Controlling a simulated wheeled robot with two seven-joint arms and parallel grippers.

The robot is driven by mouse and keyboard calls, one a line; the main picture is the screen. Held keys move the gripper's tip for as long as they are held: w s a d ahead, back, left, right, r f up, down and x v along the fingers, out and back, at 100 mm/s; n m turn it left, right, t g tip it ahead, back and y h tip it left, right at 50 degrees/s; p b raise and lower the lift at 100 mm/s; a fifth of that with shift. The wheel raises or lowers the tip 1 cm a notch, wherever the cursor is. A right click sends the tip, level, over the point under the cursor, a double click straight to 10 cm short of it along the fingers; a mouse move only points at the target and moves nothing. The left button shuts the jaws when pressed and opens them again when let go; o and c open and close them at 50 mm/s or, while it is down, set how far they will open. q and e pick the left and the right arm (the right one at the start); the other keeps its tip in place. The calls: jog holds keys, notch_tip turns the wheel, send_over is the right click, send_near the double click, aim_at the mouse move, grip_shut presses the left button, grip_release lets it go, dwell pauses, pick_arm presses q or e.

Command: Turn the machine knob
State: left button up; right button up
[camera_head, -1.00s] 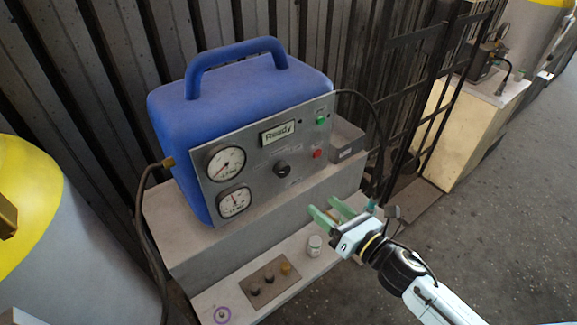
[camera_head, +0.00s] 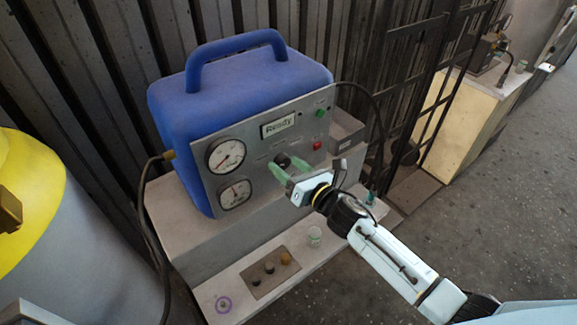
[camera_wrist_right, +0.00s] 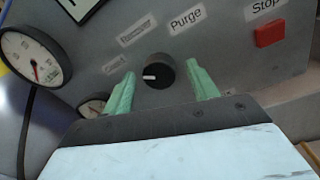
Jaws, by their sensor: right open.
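The blue machine (camera_head: 235,85) stands on a grey step with its grey panel facing me. Its black knob (camera_head: 283,160) sits mid-panel, partly hidden by my gripper in the head view. In the right wrist view the knob (camera_wrist_right: 158,72) shows a white pointer mark aimed left, with a "Purge" label above it. My right gripper (camera_head: 284,172) is open in front of the knob. Its green fingers (camera_wrist_right: 160,85) show on either side of the knob in the wrist view, apart from it.
Two gauges (camera_head: 226,155) are left of the knob; a red Stop button (camera_wrist_right: 270,33) is to its right. A small jar (camera_head: 314,236) and a plate with several small knobs (camera_head: 269,269) are on the lower ledge. A black metal fence (camera_head: 420,100) stands at right.

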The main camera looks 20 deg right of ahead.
jog(key=c, duration=1)
